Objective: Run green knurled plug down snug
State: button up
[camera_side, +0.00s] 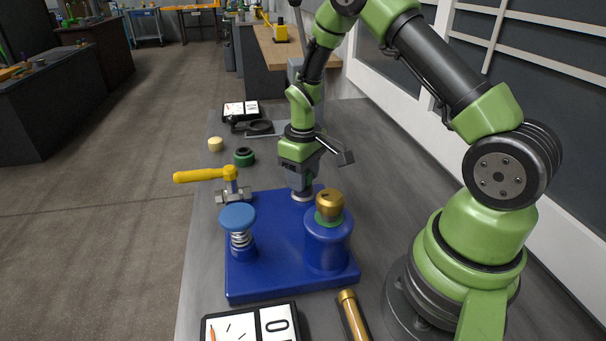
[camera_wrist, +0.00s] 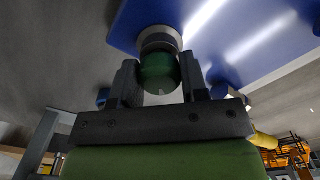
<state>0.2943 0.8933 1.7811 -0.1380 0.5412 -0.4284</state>
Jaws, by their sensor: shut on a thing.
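The green knurled plug (camera_wrist: 158,74) shows in the wrist view between the two fingers of my gripper (camera_wrist: 159,82), which is shut on it. The plug's end meets a round grey metal collar (camera_wrist: 158,40) on the blue base plate; how deep it sits cannot be told. In the side view my gripper (camera_side: 300,186) points straight down at the far edge of the blue base plate (camera_side: 275,268), just above the grey collar (camera_side: 302,197). The plug is hidden by the fingers there.
A blue cylinder (camera_side: 327,250) with a brass knob (camera_side: 329,201) stands close by on the plate. A dark green ring (camera_side: 244,157) lies on the grey bench.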

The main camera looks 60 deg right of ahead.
jog(key=shift+m, duration=0.7)
jog(key=shift+m, duration=0.8)
jog(key=o, duration=0.8)
jog(key=shift+c, duration=0.2)
jog(key=shift+n, duration=0.9)
jog(key=shift+n, duration=0.8)
